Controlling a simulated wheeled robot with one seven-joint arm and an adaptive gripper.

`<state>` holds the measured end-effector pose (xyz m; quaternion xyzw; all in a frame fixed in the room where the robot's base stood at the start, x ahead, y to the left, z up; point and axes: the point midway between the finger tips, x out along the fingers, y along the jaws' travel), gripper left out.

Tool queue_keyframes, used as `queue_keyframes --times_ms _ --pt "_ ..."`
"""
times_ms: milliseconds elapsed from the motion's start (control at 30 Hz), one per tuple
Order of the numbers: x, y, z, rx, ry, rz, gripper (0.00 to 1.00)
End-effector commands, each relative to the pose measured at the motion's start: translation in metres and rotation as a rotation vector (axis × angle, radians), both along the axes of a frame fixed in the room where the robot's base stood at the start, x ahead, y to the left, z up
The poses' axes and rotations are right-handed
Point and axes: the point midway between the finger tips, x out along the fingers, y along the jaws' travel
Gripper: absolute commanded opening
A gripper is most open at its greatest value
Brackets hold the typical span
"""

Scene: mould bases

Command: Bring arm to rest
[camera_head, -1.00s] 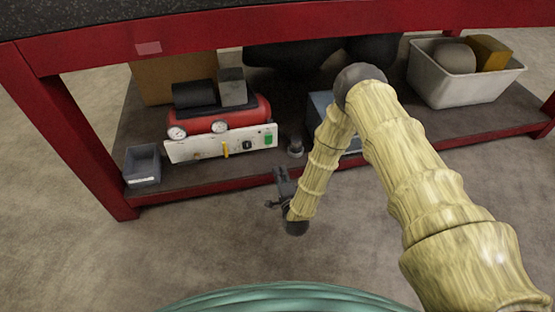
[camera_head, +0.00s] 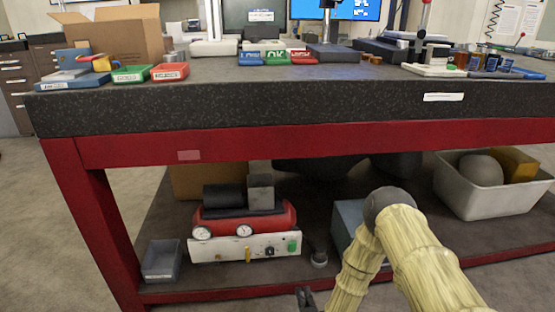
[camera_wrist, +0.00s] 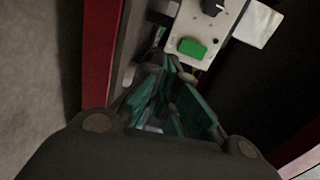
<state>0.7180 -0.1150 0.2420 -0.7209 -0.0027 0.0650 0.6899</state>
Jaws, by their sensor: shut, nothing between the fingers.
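My arm comes in from the bottom right of the head view, bent at a dark elbow joint, with the forearm pointing down. My gripper (camera_head: 306,298) shows only in part at the bottom edge of the head view, in front of the bench's lower shelf. In the wrist view my gripper (camera_wrist: 172,68) has its fingers together and holds nothing. Beyond the fingertips in the wrist view is a pale panel (camera_wrist: 207,30) with a green button and a black knob.
A red-framed bench (camera_head: 270,143) with a dark top stands ahead. On its lower shelf are a red compressor (camera_head: 275,214), a small grey bin (camera_head: 162,262) and a white tub (camera_head: 483,199). Colored bins, a cardboard box (camera_head: 112,35) and tools stand on the top. Bare floor lies left.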

Motion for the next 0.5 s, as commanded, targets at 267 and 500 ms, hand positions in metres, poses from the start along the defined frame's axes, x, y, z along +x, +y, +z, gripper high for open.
queue_keyframes --times_ms 267,500 --pt "-0.091 -0.014 -0.047 -0.428 0.373 0.201 0.00" --pt "-0.220 -0.051 -0.066 -0.821 0.729 0.528 0.00"
